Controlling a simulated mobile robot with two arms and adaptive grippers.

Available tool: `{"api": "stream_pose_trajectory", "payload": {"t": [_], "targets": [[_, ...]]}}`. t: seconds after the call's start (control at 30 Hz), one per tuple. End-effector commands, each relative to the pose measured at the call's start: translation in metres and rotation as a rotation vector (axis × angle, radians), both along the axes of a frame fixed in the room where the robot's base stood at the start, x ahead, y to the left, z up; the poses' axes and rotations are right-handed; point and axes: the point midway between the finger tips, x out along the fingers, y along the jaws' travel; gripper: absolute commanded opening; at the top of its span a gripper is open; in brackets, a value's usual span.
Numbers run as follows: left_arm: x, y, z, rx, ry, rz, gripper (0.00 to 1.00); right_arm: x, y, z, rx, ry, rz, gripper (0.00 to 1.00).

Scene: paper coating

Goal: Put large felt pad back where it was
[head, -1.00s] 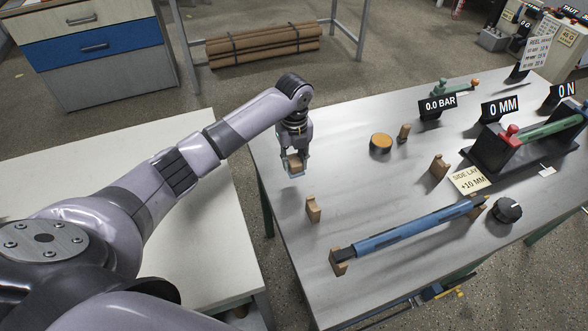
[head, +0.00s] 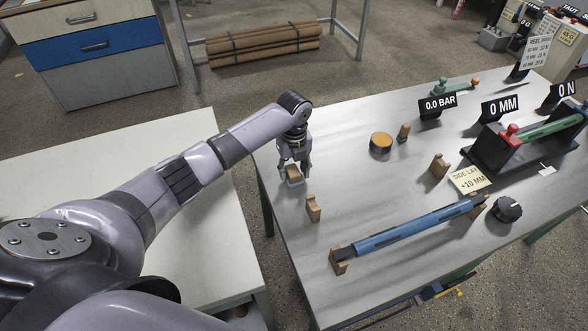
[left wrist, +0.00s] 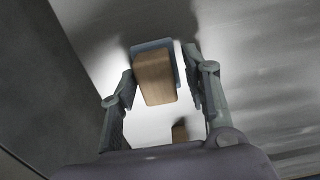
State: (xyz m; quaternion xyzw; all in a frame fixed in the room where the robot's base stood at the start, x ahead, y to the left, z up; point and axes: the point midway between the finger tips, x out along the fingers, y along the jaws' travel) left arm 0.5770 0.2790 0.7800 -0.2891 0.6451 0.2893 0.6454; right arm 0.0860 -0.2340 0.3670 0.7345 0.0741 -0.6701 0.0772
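The large felt pad appears to be the wooden block with a wider blue-grey base (head: 293,173) near the left edge of the grey table. It sits upright on the tabletop, and it also shows in the left wrist view (left wrist: 155,77). My left gripper (head: 294,168) is just above it, pointing down. In the left wrist view, the fingers of my left gripper (left wrist: 160,85) are spread, one on each side of the block, with a small gap visible. My right gripper is not in view.
Wooden supports (head: 313,208) stand close by on the grey table (head: 345,185). A blue bar (head: 415,230) lies across rests nearer the front. A round orange-topped piece (head: 380,143) is to the right. A white table (head: 215,240) stands left, beyond a gap.

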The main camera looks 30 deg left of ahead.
Motion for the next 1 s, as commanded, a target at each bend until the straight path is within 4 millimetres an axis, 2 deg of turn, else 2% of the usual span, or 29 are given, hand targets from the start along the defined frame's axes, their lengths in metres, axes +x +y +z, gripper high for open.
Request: {"api": "stream_pose_trajectory", "payload": {"t": [0.3,0.43,0.57,0.8,1.0], "targets": [[0.000,0.000,0.001,0.000,0.000,0.000,0.48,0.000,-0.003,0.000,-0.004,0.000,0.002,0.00],[0.001,0.000,0.010,-0.001,-0.003,-0.001,0.48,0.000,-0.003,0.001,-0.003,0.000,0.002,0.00],[0.001,0.000,0.032,0.000,-0.005,-0.002,0.48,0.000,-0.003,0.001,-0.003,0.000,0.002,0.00],[0.002,0.000,0.085,0.000,-0.005,-0.001,0.48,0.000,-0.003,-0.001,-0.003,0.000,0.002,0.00],[0.001,0.000,0.114,-0.001,-0.002,0.000,0.48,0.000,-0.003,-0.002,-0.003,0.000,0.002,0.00]]}}
